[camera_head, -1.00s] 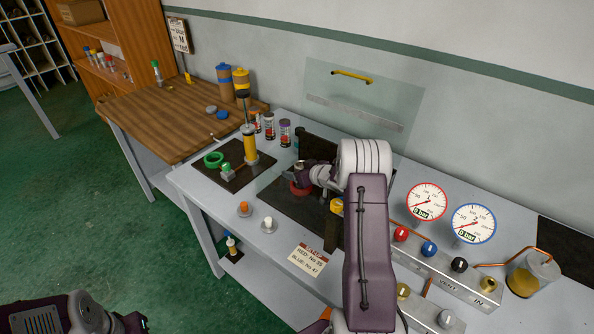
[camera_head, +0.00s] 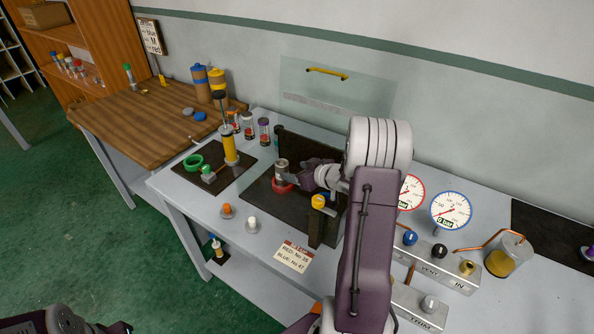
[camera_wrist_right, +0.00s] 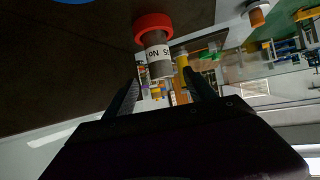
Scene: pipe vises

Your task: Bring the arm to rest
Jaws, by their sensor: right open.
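My right gripper (camera_head: 290,179) is open over the dark mat (camera_head: 263,203) on the grey bench. It reaches in from the right beside a grey pipe piece (camera_head: 281,165) standing upright in a red ring-shaped holder (camera_head: 283,186). In the right wrist view the open fingers (camera_wrist_right: 162,92) point at the pipe piece (camera_wrist_right: 158,58), which carries a white "No 35" label. The red holder (camera_wrist_right: 153,25) shows there too. The fingers look apart from the pipe piece. Part of my left arm shows at the lower left edge; its fingers cannot be made out.
A clear panel with a yellow handle (camera_head: 327,73) stands behind the mat. A yellow-topped post (camera_head: 319,201) stands near my right wrist. A green ring (camera_head: 193,162) and yellow pump (camera_head: 229,147) are at left. Gauges (camera_head: 451,210) and a valve block (camera_head: 437,265) are at right.

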